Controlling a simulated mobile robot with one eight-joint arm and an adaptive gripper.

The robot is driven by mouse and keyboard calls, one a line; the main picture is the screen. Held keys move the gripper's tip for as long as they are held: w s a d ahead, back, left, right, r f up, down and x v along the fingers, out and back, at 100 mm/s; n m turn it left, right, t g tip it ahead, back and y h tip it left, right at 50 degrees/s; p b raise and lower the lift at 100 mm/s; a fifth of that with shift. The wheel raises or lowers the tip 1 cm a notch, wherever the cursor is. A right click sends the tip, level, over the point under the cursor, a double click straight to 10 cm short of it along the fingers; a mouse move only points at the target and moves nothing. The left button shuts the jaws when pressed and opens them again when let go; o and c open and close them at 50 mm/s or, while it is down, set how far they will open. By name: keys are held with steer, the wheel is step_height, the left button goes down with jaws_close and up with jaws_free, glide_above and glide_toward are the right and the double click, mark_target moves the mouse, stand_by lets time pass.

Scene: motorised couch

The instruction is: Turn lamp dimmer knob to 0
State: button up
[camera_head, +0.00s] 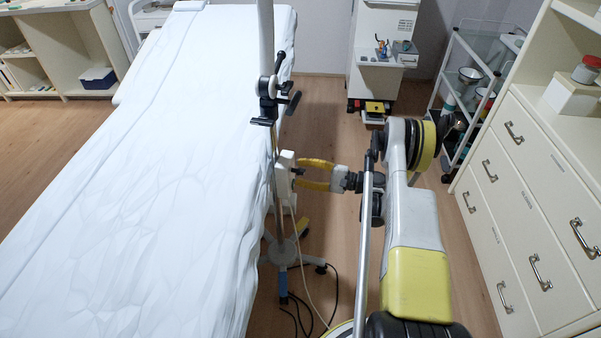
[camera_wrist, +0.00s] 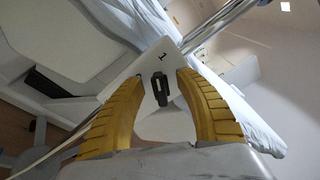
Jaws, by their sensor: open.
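A white control box (camera_head: 284,178) is mounted on the lamp pole beside the couch. Its small dark dimmer knob (camera_head: 298,171) faces my gripper. In the wrist view the knob (camera_wrist: 159,88) is a narrow black grip on the pale box face (camera_wrist: 163,60), with a dark "1" printed near it. My gripper (camera_head: 301,172) is open, its two yellow fingers pointing left at the box. In the wrist view the fingertips (camera_wrist: 163,76) lie on either side of the knob, with a visible gap on both sides. I cannot tell whether they touch the box face.
The white-covered couch (camera_head: 170,160) fills the left. The lamp pole (camera_head: 266,40) carries a black clamp (camera_head: 268,100). Cables (camera_head: 310,315) lie on the floor by the stand's base (camera_head: 283,252). A drawer cabinet (camera_head: 525,190) and a trolley (camera_head: 472,90) stand at the right.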

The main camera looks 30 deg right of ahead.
jaws_close()
